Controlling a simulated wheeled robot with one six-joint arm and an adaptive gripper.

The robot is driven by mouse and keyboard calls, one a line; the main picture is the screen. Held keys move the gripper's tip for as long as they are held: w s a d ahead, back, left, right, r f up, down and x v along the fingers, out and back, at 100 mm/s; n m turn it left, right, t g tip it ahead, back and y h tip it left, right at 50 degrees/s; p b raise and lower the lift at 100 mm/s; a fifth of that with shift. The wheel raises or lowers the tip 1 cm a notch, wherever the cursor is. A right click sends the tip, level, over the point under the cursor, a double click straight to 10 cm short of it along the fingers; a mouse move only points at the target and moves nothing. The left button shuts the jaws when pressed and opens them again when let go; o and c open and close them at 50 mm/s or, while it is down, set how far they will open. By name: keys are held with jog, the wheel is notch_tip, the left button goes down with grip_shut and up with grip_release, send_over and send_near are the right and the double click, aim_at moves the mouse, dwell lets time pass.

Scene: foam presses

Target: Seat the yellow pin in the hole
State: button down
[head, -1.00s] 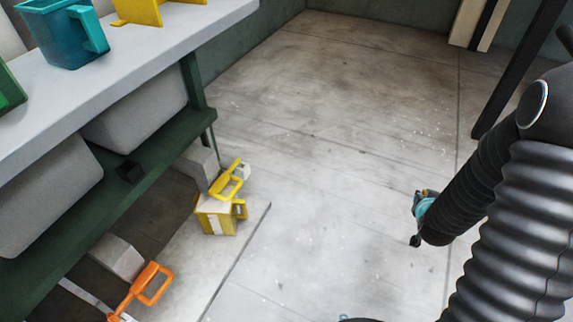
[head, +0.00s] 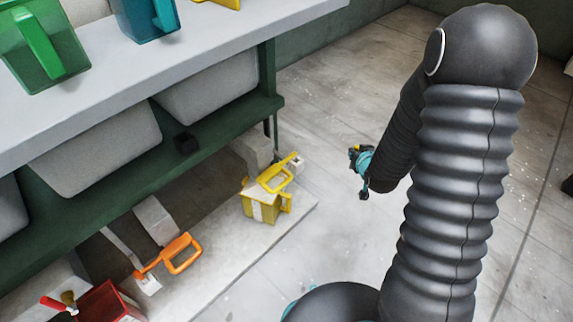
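My gripper (head: 358,170) is small in the head view, at the end of my dark ribbed arm, over bare floor right of the bench. It is black and teal, with a small yellow patch at its top. I cannot tell whether that patch is a held yellow pin or part of the gripper, nor whether the fingers are open. I cannot make out a separate yellow pin or the hole.
The grey bench top (head: 225,48) carries a green jug (head: 45,50), a teal jug (head: 148,18) and a cut-off yellow object (head: 222,3). Grey bins hang below. An orange-handled tool (head: 180,255) and a red box (head: 105,305) are lower left. Floor beyond the gripper is clear.

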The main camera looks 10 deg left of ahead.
jog(key=w+a+r+n+g+y+p, duration=0.2)
jog(key=a+n+y, duration=0.3)
jog(key=a+n, duration=0.15)
jog(key=n+g+y+p, duration=0.1)
jog(key=n+g+y, duration=0.1)
send_over(292, 154)
jog(key=s+d, duration=0.2)
jog(key=d, duration=0.1)
jog(key=f, duration=0.7)
jog(key=shift+w+a+f, duration=0.2)
jog(key=shift+a+f, duration=0.05)
notch_tip(292, 154, down, 5)
jog(key=b, duration=0.3)
jog(key=shift+s+r, duration=0.15)
jog(key=shift+r, duration=0.05)
jog(key=c, duration=1.2)
grip_release()
jog(key=shift+o, duration=0.2)
jog(key=shift+r, duration=0.15)
